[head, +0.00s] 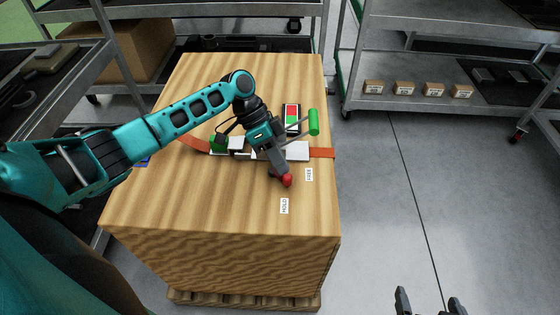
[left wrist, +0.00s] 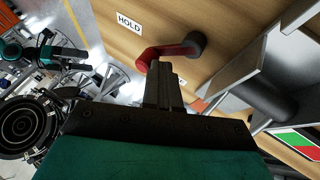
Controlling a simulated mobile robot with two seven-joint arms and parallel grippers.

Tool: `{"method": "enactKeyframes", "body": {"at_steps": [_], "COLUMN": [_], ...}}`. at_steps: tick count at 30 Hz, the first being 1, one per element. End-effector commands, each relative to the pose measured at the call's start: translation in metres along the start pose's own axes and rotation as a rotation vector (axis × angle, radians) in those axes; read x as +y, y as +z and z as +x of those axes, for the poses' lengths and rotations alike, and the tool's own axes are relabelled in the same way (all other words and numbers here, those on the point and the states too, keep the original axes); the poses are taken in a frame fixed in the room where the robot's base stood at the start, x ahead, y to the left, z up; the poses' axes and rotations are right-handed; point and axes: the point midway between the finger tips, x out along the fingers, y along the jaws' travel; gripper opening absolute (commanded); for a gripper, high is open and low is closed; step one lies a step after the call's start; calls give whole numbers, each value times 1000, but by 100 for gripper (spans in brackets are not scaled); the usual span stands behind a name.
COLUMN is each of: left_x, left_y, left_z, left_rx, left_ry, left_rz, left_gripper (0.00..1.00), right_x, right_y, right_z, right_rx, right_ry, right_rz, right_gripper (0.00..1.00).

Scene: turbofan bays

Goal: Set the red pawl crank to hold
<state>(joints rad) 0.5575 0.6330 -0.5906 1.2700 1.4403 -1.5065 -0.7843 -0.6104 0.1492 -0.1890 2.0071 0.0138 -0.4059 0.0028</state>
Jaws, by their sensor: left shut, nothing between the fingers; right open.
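The red pawl crank (head: 287,181) is on top of the wooden crate, partly hidden by my left gripper. In the left wrist view the red crank (left wrist: 170,50) runs from a dark pivot to a rounded red end. That end lies between the HOLD label (left wrist: 130,22) and the partly covered FREE label (left wrist: 178,82). The HOLD label (head: 284,205) and FREE label (head: 309,174) also show in the head view. My left gripper (head: 281,173) is shut and empty, its tips (left wrist: 162,68) right at the crank's red end; contact is unclear. My right gripper (head: 430,304) is open at the bottom edge, away from the crate.
An orange strap (head: 321,153) crosses the crate (head: 210,215) through a metal ratchet. A green handle (head: 314,122) and a red-green panel (head: 291,117) stand behind it. Shelves with small boxes (head: 404,88) are at the right. The floor right of the crate is clear.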

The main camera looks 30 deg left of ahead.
Motion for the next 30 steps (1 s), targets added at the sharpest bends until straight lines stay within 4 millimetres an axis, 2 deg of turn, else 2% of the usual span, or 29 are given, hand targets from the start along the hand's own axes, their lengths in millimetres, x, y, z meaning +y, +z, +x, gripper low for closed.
{"method": "enactKeyframes", "body": {"at_steps": [11, 22, 30], "left_x": [1, -12, -12], "left_y": [1, 4, 4], "left_z": [1, -7, -9], "left_rx": [-6, -5, -5], "left_ry": [7, 5, 4], "left_rz": [11, 9, 9], "left_gripper": [0, 0, 0], "right_x": [1, 1, 0], "right_y": [1, 10, 10], "right_z": [0, 6, 6], "right_rx": [0, -2, -2], "right_ry": [1, 2, 3], "right_rz": [-3, -3, 3], "right_gripper": [100, 100, 100]}}
